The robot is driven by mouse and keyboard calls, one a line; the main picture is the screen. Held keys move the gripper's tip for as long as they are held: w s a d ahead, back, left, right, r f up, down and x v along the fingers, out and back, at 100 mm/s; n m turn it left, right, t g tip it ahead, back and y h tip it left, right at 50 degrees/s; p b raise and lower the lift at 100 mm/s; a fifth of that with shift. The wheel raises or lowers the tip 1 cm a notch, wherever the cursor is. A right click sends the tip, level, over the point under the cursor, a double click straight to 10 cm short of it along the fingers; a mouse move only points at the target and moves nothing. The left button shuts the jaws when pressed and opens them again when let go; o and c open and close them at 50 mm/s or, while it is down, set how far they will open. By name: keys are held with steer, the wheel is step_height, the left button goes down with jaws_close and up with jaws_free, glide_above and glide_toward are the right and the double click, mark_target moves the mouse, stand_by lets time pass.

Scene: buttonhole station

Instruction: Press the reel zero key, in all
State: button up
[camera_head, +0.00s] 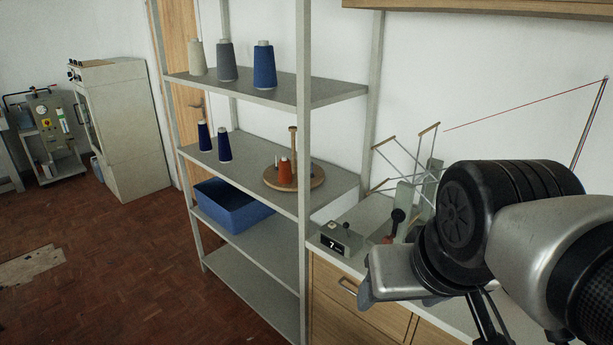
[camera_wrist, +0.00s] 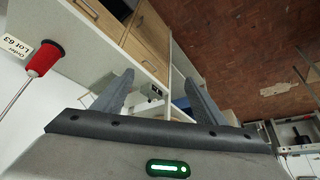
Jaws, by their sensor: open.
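A small grey counter box (camera_head: 340,238) with a dark display reading 7 stands on the worktop at the left end. A small knob or key shows on its top, but I cannot read a label. It also shows small between the fingers in the wrist view (camera_wrist: 151,92). Behind it is a reel with wooden-tipped arms (camera_head: 408,160) and a black-knobbed lever (camera_head: 397,217). My gripper (camera_head: 368,288) is in front of and right of the counter box, apart from it; its fingers are mostly hidden there. In the wrist view my gripper (camera_wrist: 160,84) is open and empty.
A grey shelf rack (camera_head: 303,130) stands left of the worktop, with yarn cones, a blue bin (camera_head: 232,208) and a wooden disc (camera_head: 312,178). A thin red thread (camera_head: 525,107) runs above the reel. A red spool (camera_wrist: 44,57) shows in the wrist view.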

jaws_close()
stand_by(1.4)
